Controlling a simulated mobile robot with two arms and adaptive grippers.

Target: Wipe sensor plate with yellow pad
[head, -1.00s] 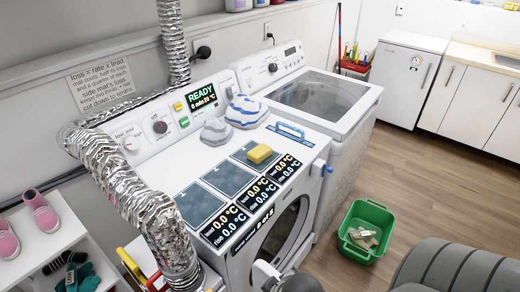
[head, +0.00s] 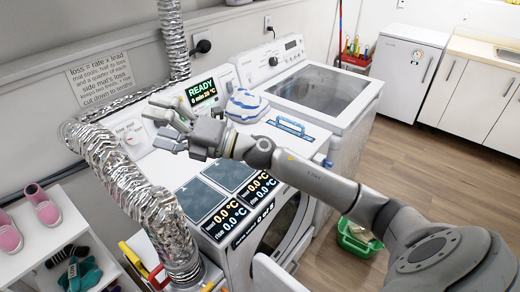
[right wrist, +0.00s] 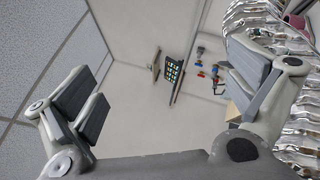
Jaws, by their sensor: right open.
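Two dark square sensor plates lie on the white machine's top (head: 316,146), a nearer one (head: 200,201) and a farther one (head: 229,173). The third plate and the yellow pad are hidden behind my right arm. My right gripper (head: 163,125) is open and empty above the machine's top, left of the plates' line, near the control panel. In the right wrist view its fingers (right wrist: 165,85) are spread wide with nothing between them. My left gripper is not in view.
A silver foil duct (head: 125,180) stands close at the left of my right gripper. A striped blue and white lump (head: 245,107) and a blue handle (head: 290,126) are on the machine. A green tub (head: 352,246) is on the floor, partly covered by my arm.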

